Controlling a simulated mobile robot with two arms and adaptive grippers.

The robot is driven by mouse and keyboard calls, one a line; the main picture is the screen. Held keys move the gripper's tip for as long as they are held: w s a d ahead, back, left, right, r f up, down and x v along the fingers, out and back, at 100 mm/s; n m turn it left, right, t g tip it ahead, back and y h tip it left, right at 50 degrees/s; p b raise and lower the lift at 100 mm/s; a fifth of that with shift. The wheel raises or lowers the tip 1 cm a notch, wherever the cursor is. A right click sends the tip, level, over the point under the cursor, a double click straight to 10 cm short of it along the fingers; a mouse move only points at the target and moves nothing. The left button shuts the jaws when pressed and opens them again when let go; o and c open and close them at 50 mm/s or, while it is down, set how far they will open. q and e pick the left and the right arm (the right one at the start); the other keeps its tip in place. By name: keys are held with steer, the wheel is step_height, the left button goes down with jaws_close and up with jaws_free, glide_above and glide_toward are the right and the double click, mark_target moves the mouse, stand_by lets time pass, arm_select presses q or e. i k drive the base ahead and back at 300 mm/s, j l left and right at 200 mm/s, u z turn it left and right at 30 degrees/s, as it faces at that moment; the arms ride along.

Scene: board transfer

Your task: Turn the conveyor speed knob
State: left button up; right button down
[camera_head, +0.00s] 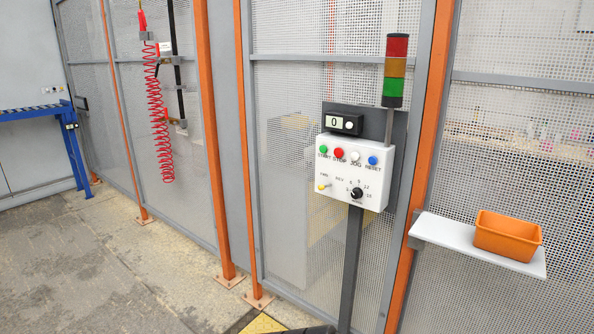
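The black speed knob (355,193) is on the lower right of the white control box (340,177), with a numbered dial printed around it. Its pointer direction is too small to tell for sure. Above it is a row of green, red, white and blue buttons. A small yellow selector (322,186) is at the lower left of the box. A black display (334,121) on top reads 0. Neither of my grippers shows in the head view, and nothing touches the knob.
A red, amber and green stack light (396,70) rises behind the box. A white shelf (440,230) with an orange bin (508,236) juts out at the right. Mesh fence (510,120) stands behind. A red coiled hose (157,120) hangs left. The floor at left is clear.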

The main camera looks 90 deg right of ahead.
mark_target(358, 192)
steer(key=z, duration=3.1)
